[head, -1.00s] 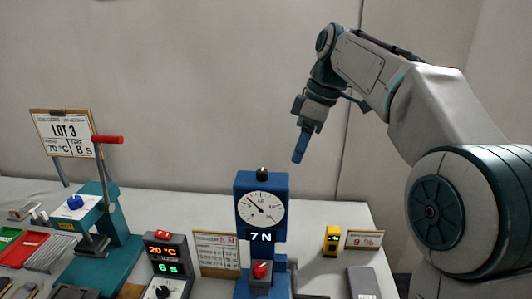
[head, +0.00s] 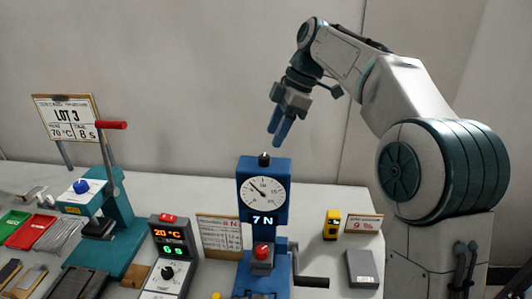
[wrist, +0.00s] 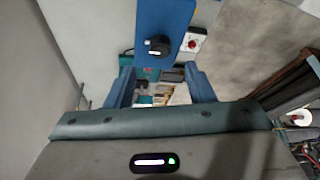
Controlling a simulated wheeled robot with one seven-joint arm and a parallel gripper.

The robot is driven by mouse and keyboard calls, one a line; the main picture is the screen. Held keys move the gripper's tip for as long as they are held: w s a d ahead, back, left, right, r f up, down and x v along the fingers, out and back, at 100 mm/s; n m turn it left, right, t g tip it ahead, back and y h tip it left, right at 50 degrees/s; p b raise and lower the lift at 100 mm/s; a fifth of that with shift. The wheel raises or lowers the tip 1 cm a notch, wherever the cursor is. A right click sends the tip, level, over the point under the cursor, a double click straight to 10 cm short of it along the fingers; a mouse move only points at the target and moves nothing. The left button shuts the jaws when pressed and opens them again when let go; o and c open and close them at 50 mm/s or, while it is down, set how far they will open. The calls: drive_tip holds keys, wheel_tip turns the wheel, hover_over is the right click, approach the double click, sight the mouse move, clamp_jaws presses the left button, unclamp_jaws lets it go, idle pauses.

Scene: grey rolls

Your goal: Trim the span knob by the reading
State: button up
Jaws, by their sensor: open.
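The blue gauge (head: 279,209) has a round white dial (head: 264,192) with its needle pointing to the upper left, and a display that reads 7 N. A black knob (head: 264,158) sits on its top. The wrist view also shows this black knob (wrist: 157,46) with a pale mark, on the blue top above the fingertips. My gripper (head: 279,132) hangs above the knob and slightly to its right, clear of it. Its two blue fingers are apart with nothing held between them, as the wrist view (wrist: 161,85) also shows.
A red button (head: 262,250) sits at the gauge's front, with a crank (head: 311,281) to its right. A sign (head: 220,236) and a controller showing 20 °C and 6 s (head: 168,255) stand left. A yellow device (head: 332,224) and grey block (head: 361,267) lie right. A green press (head: 107,230) stands far left.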

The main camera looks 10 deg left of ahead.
sight(265, 156)
drive_tip(key=shift+x, duration=3.15)
drive_tip(key=shift+d, duration=0.1)
drive_tip(key=c, duration=1)
